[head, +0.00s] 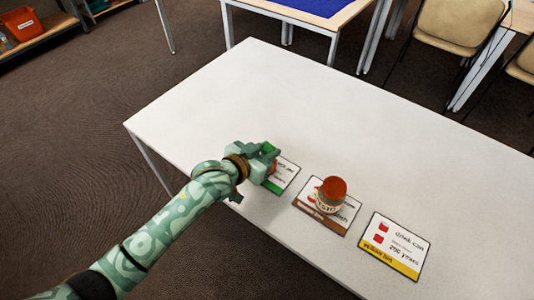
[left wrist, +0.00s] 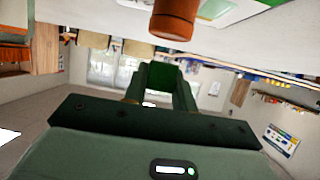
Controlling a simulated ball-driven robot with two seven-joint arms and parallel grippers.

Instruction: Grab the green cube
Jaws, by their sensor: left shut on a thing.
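My left gripper (head: 267,164) is at the near edge of the white table, over the card with the green strip. In the head view, bright green shows at the gripper's tip, but I cannot separate the cube from the fingers there. My right gripper is in neither view.
A reddish-brown cylinder (left wrist: 175,20) is close beyond the fingers. A jar with an orange-red lid (head: 332,189) stands on the middle card (head: 310,208). A yellow-striped card (head: 394,246) lies to its right. The white table (head: 240,95) is clear behind.

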